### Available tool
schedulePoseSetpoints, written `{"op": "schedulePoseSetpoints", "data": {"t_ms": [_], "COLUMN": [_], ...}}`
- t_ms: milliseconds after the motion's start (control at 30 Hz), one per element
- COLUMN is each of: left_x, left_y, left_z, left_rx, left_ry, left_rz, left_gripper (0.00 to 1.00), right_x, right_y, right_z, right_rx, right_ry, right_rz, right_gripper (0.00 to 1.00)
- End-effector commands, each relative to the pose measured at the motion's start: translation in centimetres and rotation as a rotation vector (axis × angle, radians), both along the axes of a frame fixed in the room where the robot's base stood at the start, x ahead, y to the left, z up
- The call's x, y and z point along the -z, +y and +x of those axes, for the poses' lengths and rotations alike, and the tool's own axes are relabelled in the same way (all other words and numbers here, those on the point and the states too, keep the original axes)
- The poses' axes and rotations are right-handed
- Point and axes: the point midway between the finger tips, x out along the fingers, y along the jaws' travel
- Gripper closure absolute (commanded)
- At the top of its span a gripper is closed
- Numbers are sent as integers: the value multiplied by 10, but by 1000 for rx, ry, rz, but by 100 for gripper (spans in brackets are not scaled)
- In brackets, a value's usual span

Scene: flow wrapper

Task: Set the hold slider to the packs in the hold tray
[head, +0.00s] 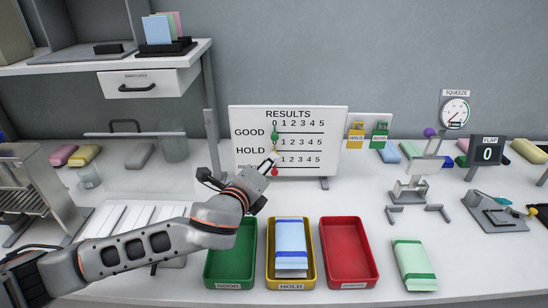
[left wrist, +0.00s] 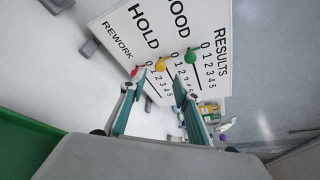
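The white RESULTS board (head: 240,112) stands at the back of the table. Its yellow HOLD slider knob (left wrist: 160,64) is at the zero end of its line, between the green GOOD knob (left wrist: 191,56) and the red REWORK knob (left wrist: 134,71). My left gripper (left wrist: 158,76) is open in front of the board, its fingers on either side of the yellow knob; I cannot tell if they touch it. The yellow hold tray (head: 272,279) holds light blue packs (head: 291,245), apparently stacked; their exact count is unclear. My right gripper is not in view.
A green tray (head: 210,281) and a red tray (head: 326,280), both empty where visible, flank the hold tray. A green pack (head: 413,262) lies right of them. HOLD and GOOD tags (head: 367,137) hang behind the board's right side. A stand (head: 413,190) is further right.

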Motion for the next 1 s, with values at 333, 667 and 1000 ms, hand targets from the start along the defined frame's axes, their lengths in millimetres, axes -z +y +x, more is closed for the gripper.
{"op": "schedulePoseSetpoints", "data": {"t_ms": [333, 667, 1000], "left_x": [12, 14, 14], "left_y": [-16, -20, -19], "left_z": [47, 58, 58], "left_rx": [0, 0, 0], "left_ry": [1, 0, 0], "left_rz": [-2, -3, -4], "left_gripper": [69, 69, 100], "right_x": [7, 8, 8], "right_y": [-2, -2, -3], "right_z": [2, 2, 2], "right_rx": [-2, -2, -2], "right_ry": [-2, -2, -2], "right_rz": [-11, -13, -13], "right_gripper": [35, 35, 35]}}
